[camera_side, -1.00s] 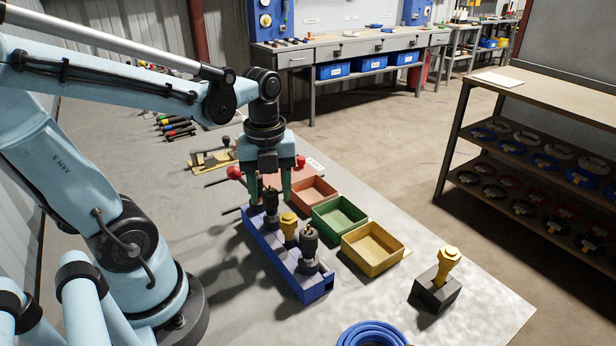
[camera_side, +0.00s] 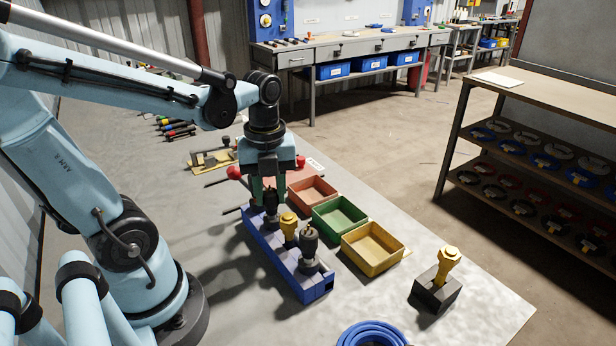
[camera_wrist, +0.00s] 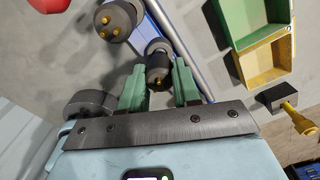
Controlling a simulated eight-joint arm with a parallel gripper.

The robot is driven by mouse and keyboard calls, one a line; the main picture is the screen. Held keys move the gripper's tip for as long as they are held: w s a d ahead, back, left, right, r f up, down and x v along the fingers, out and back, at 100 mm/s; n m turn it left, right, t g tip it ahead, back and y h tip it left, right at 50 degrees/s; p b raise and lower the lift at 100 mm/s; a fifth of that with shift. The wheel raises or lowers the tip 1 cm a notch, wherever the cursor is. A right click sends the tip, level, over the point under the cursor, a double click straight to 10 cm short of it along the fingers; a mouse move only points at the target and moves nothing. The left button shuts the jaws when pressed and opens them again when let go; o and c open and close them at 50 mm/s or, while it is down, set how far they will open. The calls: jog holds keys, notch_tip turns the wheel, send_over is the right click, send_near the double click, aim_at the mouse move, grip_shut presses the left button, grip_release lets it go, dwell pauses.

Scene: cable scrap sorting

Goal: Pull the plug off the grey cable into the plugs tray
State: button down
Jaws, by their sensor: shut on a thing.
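My gripper (camera_side: 268,196) points down over the far end of the blue rack (camera_side: 312,287). Its two green fingers are shut on a dark plug (camera_side: 270,202), which stands upright at that end. In the wrist view the plug (camera_wrist: 158,70) sits between the fingers, with brass pins showing. Its cable is hidden, so I cannot tell the cable's colour. Beyond the rack are an orange-red tray (camera_side: 313,192), a green tray (camera_side: 340,214) and a yellow tray (camera_side: 372,250), all apparently empty. I cannot tell which is the plugs tray.
A yellow connector (camera_side: 289,226) and a dark one (camera_side: 309,250) stand close by in the rack. Hand tools lie behind; bare table surrounds the black block.

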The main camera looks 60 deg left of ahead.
jog(key=shift+r, duration=0.2)
jog(key=shift+r, duration=2.35)
jog(key=w+d+f, duration=0.2)
jog(key=w+d, duration=0.1)
jog(key=w, duration=0.1)
jog(key=w+d+f, duration=0.3)
jog(key=w+d, duration=0.1)
jog(key=w, duration=0.1)
jog(key=w+d+f, duration=0.3)
jog(key=w+d, duration=0.1)
jog(key=w, duration=0.1)
jog(key=shift+w+d+f, duration=0.1)
jog(key=shift+d+f, duration=0.1)
jog(key=shift+f, duration=0.05)
jog(key=shift+w+d+f, duration=0.15)
jog(key=shift+d+f, duration=0.1)
jog(key=shift+f, duration=1.9)
jog(key=shift+f, duration=0.25)
